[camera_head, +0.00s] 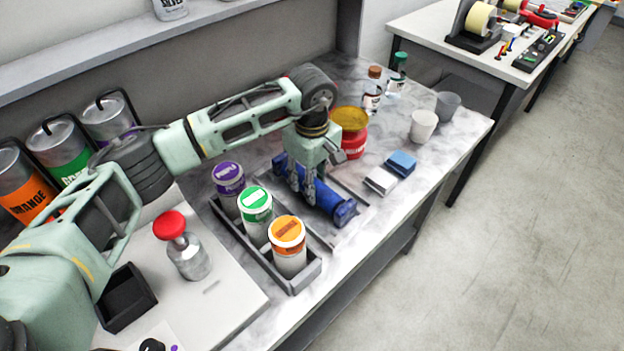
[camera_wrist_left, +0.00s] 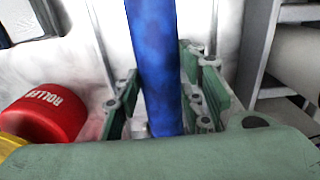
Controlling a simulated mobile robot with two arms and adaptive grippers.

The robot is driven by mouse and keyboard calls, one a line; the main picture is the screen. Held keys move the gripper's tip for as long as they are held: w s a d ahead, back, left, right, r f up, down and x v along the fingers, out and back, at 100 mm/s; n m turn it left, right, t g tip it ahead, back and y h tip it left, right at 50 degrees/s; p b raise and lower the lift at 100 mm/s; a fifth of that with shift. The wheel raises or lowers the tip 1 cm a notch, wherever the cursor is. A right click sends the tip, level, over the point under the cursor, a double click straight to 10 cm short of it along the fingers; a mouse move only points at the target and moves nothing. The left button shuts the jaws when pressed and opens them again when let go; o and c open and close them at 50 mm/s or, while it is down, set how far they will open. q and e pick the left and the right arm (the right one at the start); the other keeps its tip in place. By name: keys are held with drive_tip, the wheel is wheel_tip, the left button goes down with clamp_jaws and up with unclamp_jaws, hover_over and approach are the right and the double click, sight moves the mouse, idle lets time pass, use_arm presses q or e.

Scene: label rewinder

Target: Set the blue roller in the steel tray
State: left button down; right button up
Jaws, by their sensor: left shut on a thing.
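The blue roller (camera_head: 334,204) is a long blue cylinder lying level in the head view, over the steel tray (camera_head: 351,191). My left gripper (camera_head: 304,190) comes down from above and is shut on the roller near its middle. In the left wrist view the roller (camera_wrist_left: 152,65) runs between the green finger pads of my left gripper (camera_wrist_left: 160,110). The tray is a shallow grey tray, partly hidden by the roller and the gripper. I cannot tell whether the roller touches the tray floor. My right gripper is not in view.
A grey caddy (camera_head: 296,283) with purple-, green- and orange-lidded jars stands in front of the tray. A red tin (camera_head: 354,144) stands behind it; blue (camera_head: 402,163) and white (camera_head: 381,180) blocks lie to the right. Cups and bottles stand farther back. The counter's right front is clear.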

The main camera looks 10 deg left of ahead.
use_arm(q)
drive_tip(key=shift+f, duration=0.15)
drive_tip(key=c, duration=1.2)
unclamp_jaws()
drive_tip(key=shift+o, duration=0.6)
drive_tip(key=shift+f, duration=0.1)
